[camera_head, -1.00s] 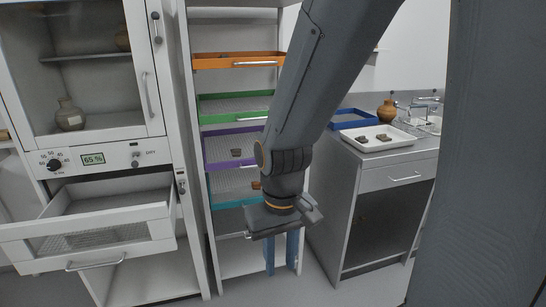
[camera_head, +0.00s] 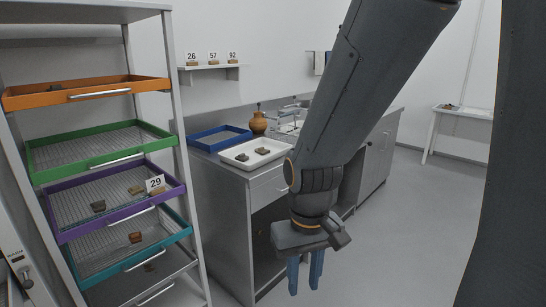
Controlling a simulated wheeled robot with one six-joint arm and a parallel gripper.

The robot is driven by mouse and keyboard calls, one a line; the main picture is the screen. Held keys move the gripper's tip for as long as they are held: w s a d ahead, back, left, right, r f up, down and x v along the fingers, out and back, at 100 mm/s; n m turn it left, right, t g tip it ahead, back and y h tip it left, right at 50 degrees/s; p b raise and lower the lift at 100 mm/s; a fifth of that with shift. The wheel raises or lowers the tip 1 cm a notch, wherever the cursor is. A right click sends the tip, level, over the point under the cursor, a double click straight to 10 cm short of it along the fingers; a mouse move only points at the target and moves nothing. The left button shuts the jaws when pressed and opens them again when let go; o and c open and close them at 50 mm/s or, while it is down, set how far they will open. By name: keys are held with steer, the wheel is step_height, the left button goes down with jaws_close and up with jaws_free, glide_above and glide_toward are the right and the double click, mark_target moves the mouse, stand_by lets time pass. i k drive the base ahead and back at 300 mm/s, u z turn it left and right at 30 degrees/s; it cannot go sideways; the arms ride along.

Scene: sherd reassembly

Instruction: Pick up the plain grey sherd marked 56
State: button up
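No mark 56 can be read on any sherd in view. Two small dark sherds, one at the left (camera_head: 242,157) and one at the right (camera_head: 263,151), lie in the white tray (camera_head: 232,163) on the counter. A dark grey sherd (camera_head: 98,206) lies in the purple drawer (camera_head: 75,233) of the rack, near brownish sherds and a card marked 29 (camera_head: 155,183). My gripper (camera_head: 304,284) points down in front of the counter, its blue fingers apart with nothing seen between them.
The rack also holds an orange drawer (camera_head: 30,101) with dark pieces, a green drawer (camera_head: 85,152) and a teal drawer (camera_head: 130,262). A blue tray (camera_head: 204,142) and an orange-brown pot (camera_head: 258,123) stand on the counter. Open floor (camera_head: 400,235) lies to the right.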

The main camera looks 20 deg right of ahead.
mark_target(241, 157)
steer(key=z, duration=0.05)
steer(key=k, duration=0.55)
steer(key=z, duration=0.65)
steer(key=i, duration=1.4)
steer(key=u, duration=0.85)
steer(key=i, duration=1.05)
steer(key=u, duration=0.25)
